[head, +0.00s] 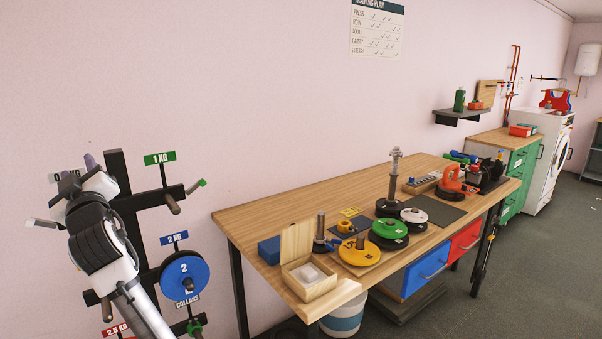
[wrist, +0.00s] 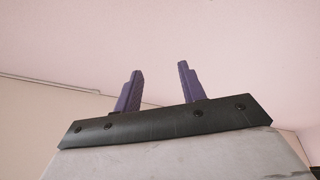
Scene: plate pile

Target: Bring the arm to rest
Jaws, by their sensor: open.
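My arm (head: 108,246) is folded up at the left side of the head view, in front of the weight rack. My gripper (wrist: 156,82) shows in the wrist view with its two purple fingers apart and nothing between them. Behind the fingers is only bare pink wall and a pale surface. In the head view the gripper end is small and partly hidden by my own arm, near the upper left of the rack. It is well apart from the table.
The rack (head: 122,190) with a blue plate (head: 185,277) stands close beside my arm. A wooden workbench (head: 255,222) to the right carries plates, a small wooden box (head: 308,279) and other gear. A bucket (head: 343,318) stands under it.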

